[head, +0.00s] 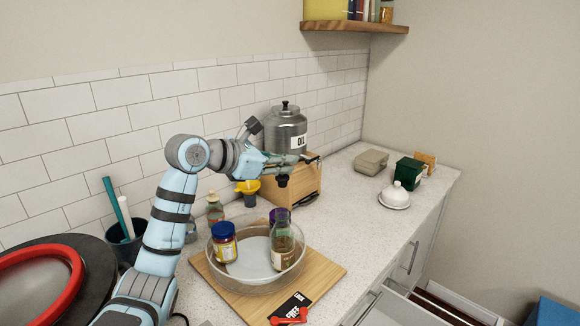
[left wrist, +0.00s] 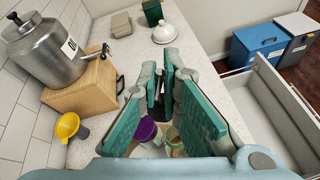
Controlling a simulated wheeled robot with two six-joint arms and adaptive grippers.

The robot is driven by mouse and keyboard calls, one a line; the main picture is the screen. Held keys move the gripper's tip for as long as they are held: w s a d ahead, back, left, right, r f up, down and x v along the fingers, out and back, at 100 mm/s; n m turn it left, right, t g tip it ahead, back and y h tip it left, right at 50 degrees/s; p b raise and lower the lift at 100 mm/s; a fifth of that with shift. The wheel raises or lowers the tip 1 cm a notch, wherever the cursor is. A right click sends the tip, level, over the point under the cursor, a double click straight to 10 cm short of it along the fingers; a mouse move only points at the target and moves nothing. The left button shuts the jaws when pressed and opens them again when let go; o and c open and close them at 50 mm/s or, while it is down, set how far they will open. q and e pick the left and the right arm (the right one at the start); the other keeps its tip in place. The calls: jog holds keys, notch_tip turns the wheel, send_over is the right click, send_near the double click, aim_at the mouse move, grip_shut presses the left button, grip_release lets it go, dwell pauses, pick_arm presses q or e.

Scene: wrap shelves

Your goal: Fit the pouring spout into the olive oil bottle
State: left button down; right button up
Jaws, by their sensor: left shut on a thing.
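The olive oil bottle (head: 282,250) stands upright in a clear glass bowl (head: 236,279) on a wooden board. My left gripper (head: 286,166) is above the bottle, apart from it. The gripper is shut on a small dark piece, apparently the pouring spout (head: 283,181), which sticks out below the fingers. In the left wrist view the teal fingers of my left gripper (left wrist: 160,102) stand around a dark strip. The bottle partly shows below them there (left wrist: 175,143). The bottle's mouth is hard to make out. My right gripper is not in view.
A metal oil canister (head: 284,130) stands on a wooden box (head: 308,182) behind my gripper. A red measuring spoon (head: 290,317) lies in front. The counter at right is mostly clear.

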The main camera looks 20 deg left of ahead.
aim_at(284, 184)
pick_arm(q)
jog(key=shift+s+r, duration=0.15)
jog(key=shift+p, duration=0.35)
jog(key=shift+m+g+h, duration=0.3)
notch_tip(284, 184, down, 6)
jog(key=b, duration=0.3)
jog(key=shift+b, duration=0.3)
jog(key=shift+p, duration=0.3)
jog(key=shift+r, duration=0.1)
dwell(0.3)
jog(key=shift+p, duration=0.35)
jog(key=shift+d+f+b, duration=0.1)
jog(key=shift+f+b, duration=0.75)
jog(key=shift+f, duration=0.65)
